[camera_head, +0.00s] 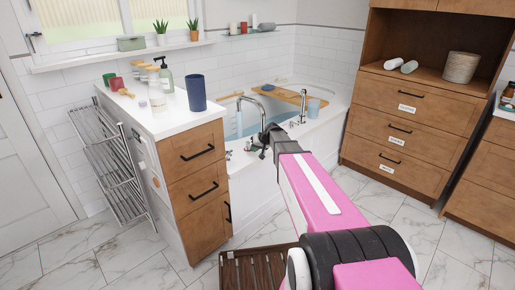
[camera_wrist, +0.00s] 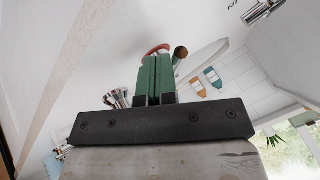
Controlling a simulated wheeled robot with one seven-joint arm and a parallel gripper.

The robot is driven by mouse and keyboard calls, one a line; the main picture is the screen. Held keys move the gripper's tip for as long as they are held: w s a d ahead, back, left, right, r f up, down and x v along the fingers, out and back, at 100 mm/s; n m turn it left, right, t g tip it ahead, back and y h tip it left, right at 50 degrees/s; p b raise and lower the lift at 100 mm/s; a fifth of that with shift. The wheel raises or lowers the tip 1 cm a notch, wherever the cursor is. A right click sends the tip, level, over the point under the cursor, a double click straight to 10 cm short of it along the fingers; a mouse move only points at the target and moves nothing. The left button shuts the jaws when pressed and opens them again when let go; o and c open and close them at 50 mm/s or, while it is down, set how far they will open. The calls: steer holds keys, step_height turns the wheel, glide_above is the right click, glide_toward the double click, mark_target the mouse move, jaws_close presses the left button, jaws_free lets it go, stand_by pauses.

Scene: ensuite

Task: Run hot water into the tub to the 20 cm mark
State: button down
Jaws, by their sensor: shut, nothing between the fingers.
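The white tub (camera_head: 256,190) stands at the back, behind the wooden drawer unit. Light-blue water or a blue inner surface (camera_head: 250,122) shows inside it; I cannot read any level mark. A tall chrome spout (camera_head: 252,103) arches over the tub's near rim. Small chrome fittings (camera_head: 248,146) sit below it, partly hidden by my gripper. My gripper (camera_head: 268,138) is at the tub's near rim, close to the spout and fittings. In the wrist view its green fingers (camera_wrist: 155,76) are shut and empty. A red curved piece (camera_wrist: 157,48) and a brown knob (camera_wrist: 181,52) show just beyond the fingertips; contact is unclear.
The drawer unit (camera_head: 195,170) has a white top with a dark blue cup (camera_head: 196,93) and a soap bottle (camera_head: 165,77). A wooden bath tray (camera_head: 285,95) spans the tub. A slatted wooden mat (camera_head: 255,268) lies on the floor. Marble floor is free at the right.

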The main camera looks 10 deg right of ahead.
mark_target(249, 149)
steer(key=a+m, duration=0.1)
steer(key=a+m+t+h, duration=0.1)
steer(key=shift+s+m+h, duration=0.25)
steer(key=shift+m+h, duration=0.05)
steer(key=shift+m, duration=0.1)
steer(key=shift+a, duration=0.95)
